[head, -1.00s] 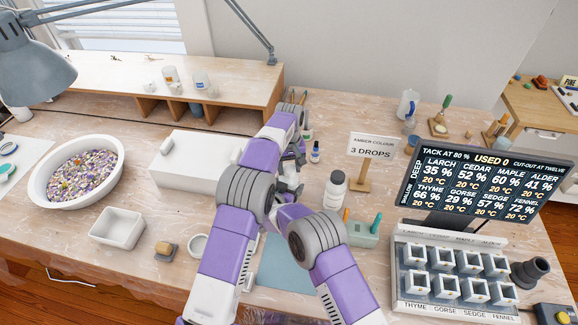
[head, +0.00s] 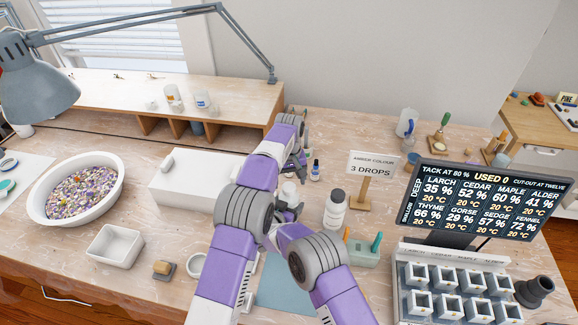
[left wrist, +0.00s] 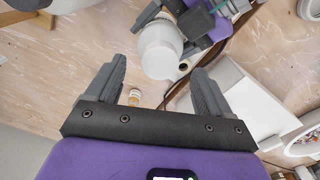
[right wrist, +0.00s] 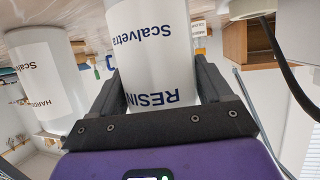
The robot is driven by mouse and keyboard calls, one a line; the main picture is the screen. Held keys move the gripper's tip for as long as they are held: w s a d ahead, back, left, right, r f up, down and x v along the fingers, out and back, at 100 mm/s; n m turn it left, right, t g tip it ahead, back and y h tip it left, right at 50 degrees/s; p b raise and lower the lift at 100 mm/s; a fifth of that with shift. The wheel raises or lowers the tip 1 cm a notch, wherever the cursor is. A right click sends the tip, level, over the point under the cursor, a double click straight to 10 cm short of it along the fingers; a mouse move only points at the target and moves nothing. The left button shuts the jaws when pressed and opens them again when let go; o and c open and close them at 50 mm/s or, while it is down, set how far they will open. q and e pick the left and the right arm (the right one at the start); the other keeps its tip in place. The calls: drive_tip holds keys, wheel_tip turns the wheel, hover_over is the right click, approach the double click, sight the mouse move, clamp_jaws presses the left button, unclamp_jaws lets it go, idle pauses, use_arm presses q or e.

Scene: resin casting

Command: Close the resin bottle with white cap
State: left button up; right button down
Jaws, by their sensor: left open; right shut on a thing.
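The white resin bottle (right wrist: 155,50), with dark RESIN lettering, is between the fingers of my right gripper (right wrist: 158,72), which is shut on it. In the head view a small white part of the bottle (head: 289,190) shows between my arms. In the left wrist view the rounded white bottle (left wrist: 160,48) lies just beyond the fingertips of my left gripper (left wrist: 160,70). That gripper is open and its fingers hold nothing. In the head view the left gripper (head: 299,160) is beyond the bottle, partly hidden. I cannot tell where the white cap is.
A white hardener bottle (right wrist: 45,85) with a grey cap stands close to the resin bottle; it also shows in the head view (head: 335,212). A sign (head: 371,168), a teal tool block (head: 363,254) and a mould rack (head: 434,305) stand to the right. A white box (head: 188,182) lies left.

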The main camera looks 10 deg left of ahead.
use_arm(q)
wheel_tip(320, 180, up, 9)
idle(0.5)
use_arm(e)
unclamp_jaws()
use_arm(q)
drive_tip(key=shift+r, duration=0.15)
use_arm(e)
drive_tip(key=shift+s, duration=0.1)
use_arm(q)
wheel_tip(320, 180, up, 4)
drive_tip(key=p, duration=0.4)
use_arm(e)
drive_tip(key=v, duration=0.7)
drive_tip(key=shift+s, duration=0.2)
